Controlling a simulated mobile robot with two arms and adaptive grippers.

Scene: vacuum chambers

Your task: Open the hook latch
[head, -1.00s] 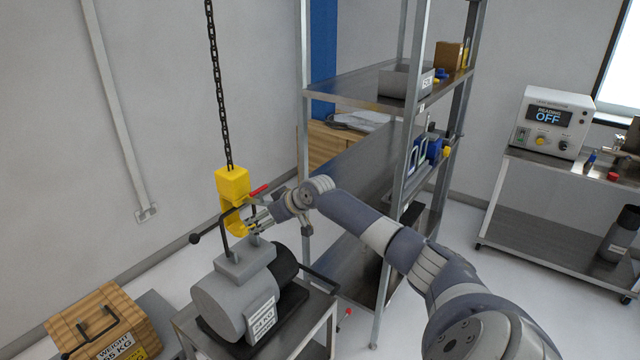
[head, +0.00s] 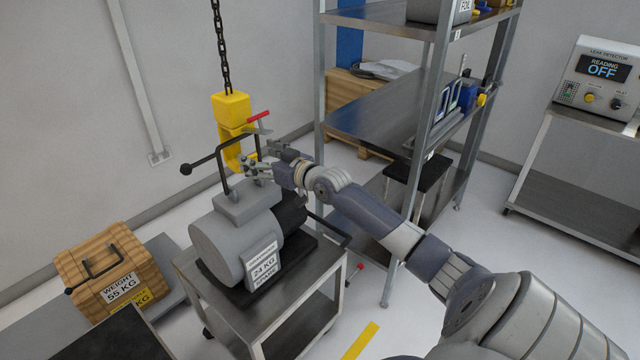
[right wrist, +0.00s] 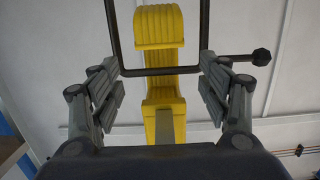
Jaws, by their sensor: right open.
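The yellow hook (head: 232,148) hangs from a dark chain (head: 221,55) in the head view, with a red-tipped lever (head: 259,115) at its right side. The hook sits at the dark handle frame (head: 222,168) above the grey pump (head: 237,235); I cannot tell if they touch. My right gripper (head: 255,168) is open, just right of the hook's lower part. In the right wrist view the yellow hook (right wrist: 159,60) and the dark handle frame (right wrist: 160,71) stand between the two spread fingers. The red lever does not show there. My left gripper is not in view.
The pump, labelled 24 KG, rests on a metal cart (head: 290,312). A wooden 55 KG weight (head: 112,272) stands at the left. A metal shelf (head: 385,128) is behind my right arm. A leak detector (head: 600,80) reading OFF is at the far right.

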